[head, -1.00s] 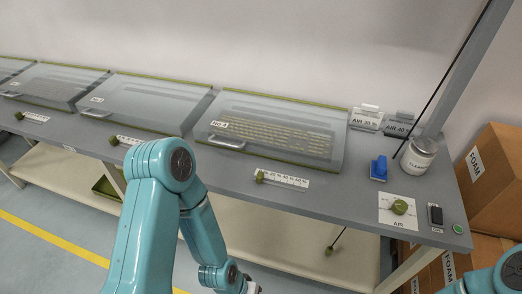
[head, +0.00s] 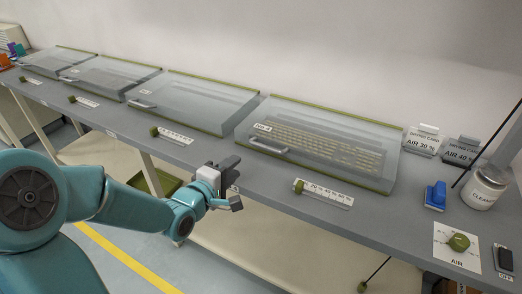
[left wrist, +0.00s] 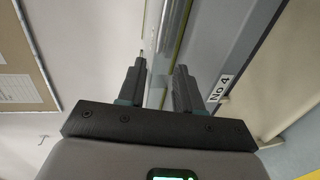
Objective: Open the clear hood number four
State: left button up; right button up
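My right gripper is out of view.
More clear hoods (head: 205,100) line the bench to the left. A slider scale (head: 325,194) is in front of hood four. A blue object (head: 435,196), a white jar (head: 485,187) and an AIR knob (head: 459,242) stand to the right.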

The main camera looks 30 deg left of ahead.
aim_at(260, 146)
pick_arm(q)
jog(key=p+x, duration=0.2)
jog(key=x, duration=1.4)
jog(key=shift+d+f, duration=0.1)
jog(key=shift+d, duration=0.05)
grip_shut()
